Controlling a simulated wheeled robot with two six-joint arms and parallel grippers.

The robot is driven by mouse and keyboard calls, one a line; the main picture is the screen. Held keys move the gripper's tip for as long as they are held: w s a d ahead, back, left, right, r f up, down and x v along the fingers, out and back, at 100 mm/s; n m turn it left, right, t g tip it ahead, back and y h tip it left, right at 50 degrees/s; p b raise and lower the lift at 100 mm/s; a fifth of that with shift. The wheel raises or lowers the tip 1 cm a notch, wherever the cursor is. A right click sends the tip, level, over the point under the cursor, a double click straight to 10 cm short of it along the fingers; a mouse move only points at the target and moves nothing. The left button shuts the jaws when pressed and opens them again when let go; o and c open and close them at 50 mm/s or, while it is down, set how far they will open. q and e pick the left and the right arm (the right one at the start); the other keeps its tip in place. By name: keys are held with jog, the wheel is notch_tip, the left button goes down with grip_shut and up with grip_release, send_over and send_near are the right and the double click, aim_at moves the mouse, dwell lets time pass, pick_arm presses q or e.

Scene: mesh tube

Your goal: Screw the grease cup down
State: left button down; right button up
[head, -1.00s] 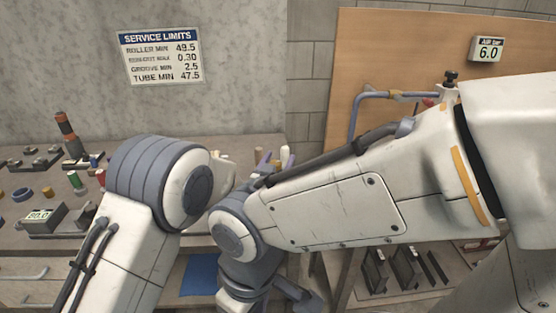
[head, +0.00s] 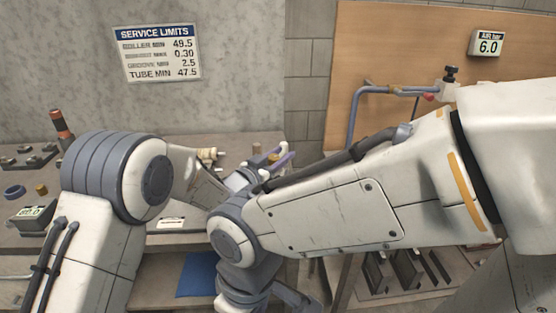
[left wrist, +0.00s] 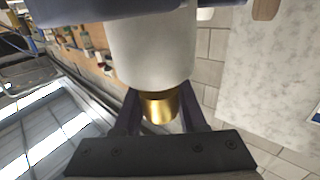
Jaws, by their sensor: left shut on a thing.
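My left gripper (left wrist: 160,118) is shut on a small brass part, seemingly the grease cup (left wrist: 160,106), held between its two dark fingers. The cup's upper end meets the lower end of a thick white cylinder (left wrist: 152,48); whether they are threaded together is unclear. In the head view my left gripper (head: 266,163) is partly seen behind my right forearm, with bluish fingers beside a small white piece (head: 283,148). The cup itself cannot be made out there. My right forearm crosses the middle of the view, and the state of its gripper cannot be made out.
A blue mat (head: 198,275) lies lower down. A wooden panel (head: 400,45) with a bent pipe (head: 352,120) stands at right.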

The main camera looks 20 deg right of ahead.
pick_arm(q)
jog(key=shift+s+d+m+g+h+p, duration=0.1)
jog(key=shift+s+m+g+h+p, duration=0.25)
jog(key=shift+m+g, duration=0.6)
jog(key=shift+d+m+g+h+p, duration=0.15)
jog(key=shift+m+g+h, duration=0.45)
jog(key=shift+g, duration=0.65)
jog(key=shift+s+a+m+g+h+p, duration=0.1)
jog(key=shift+s+m+g+h+p, duration=0.25)
jog(key=shift+m+g, duration=0.6)
jog(key=shift+w, duration=0.15)
jog(key=shift+r, duration=0.1)
jog(key=shift+c, duration=2.3)
grip_release()
jog(key=s+d+r+b, duration=0.2)
jog(key=s+d+r, duration=0.5)
jog(key=r, duration=0.4)
jog(key=shift+s+d, duration=0.4)
jog(key=shift+s, duration=0.5)
jog(key=shift+n, duration=0.3)
